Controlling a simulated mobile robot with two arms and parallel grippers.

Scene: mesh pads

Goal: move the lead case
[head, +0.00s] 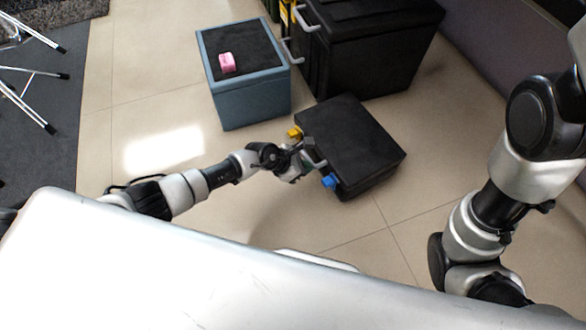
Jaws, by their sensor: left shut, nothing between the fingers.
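The lead case appears to be the black flat-topped case (352,138) on the tiled floor, near the middle of the view. Its left side has a pale handle, a yellow part (295,133) at one corner and a blue part (329,181) at the other. My left gripper (304,162) is at that side, close to the handle. It is shut with nothing in it. Whether it touches the handle is not clear. My right arm comes down on the right; its gripper is hidden.
A blue-grey box (250,100) with a dark top stands behind the case, with a pink item (227,63) on it. A large black case (375,45) with a pale handle stands at the back. Metal legs (40,70) stand on a dark rug at left.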

